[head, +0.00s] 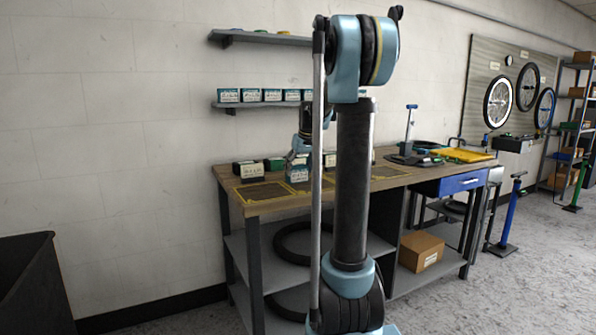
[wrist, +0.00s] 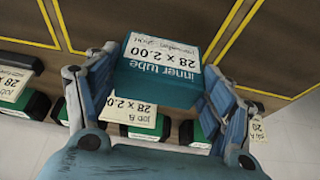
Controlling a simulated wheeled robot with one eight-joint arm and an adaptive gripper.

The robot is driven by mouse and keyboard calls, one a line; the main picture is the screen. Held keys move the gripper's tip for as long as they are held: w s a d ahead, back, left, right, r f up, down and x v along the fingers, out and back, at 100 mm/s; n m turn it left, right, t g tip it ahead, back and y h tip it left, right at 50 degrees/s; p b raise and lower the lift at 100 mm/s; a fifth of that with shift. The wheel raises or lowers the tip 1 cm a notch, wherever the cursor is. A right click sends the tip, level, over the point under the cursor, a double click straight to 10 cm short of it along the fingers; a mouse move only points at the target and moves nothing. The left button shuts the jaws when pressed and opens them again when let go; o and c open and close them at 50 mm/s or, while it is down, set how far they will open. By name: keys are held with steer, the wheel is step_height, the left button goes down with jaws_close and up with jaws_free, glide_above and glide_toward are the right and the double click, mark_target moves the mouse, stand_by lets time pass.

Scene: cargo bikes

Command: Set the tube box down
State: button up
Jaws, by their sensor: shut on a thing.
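My gripper (head: 298,158) is shut on a teal tube box (wrist: 158,85) with a white label reading "inner tube 28 x 2.00", upside down in the wrist view. The fingers press on its two sides. In the head view the held box (head: 297,174) is at the near-left part of the workbench, close to its top; I cannot tell whether it touches. Yellow-outlined areas are marked on the bench top (head: 232,187), and yellow lines also show beyond the box in the wrist view. My arm hides part of the bench.
Dark and green labelled boxes (head: 250,170) stand along the back of the bench, close to my gripper. A wall shelf (head: 228,106) above holds a row of teal boxes (head: 250,95). A yellow item (head: 462,155) and a tool stand (head: 410,135) are at the bench's right.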

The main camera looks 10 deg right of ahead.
steer(key=o, duration=1.2)
steer(key=shift+c, duration=0.2)
steer(key=shift+r, duration=0.1)
steer(key=v, duration=1.2)
steer(key=s+f+m, duration=0.1)
steer(key=s+f, duration=0.9)
steer(key=s, duration=0.3)
steer(key=s+f+m+g+h, duration=0.1)
steer(key=s+f, duration=0.8)
steer(key=s, duration=0.4)
steer(key=s+a+f+m+g, duration=0.1)
steer(key=s+f, duration=0.9)
steer(key=s, duration=0.4)
steer(key=shift+f, duration=0.35)
steer(key=shift+w, duration=0.1)
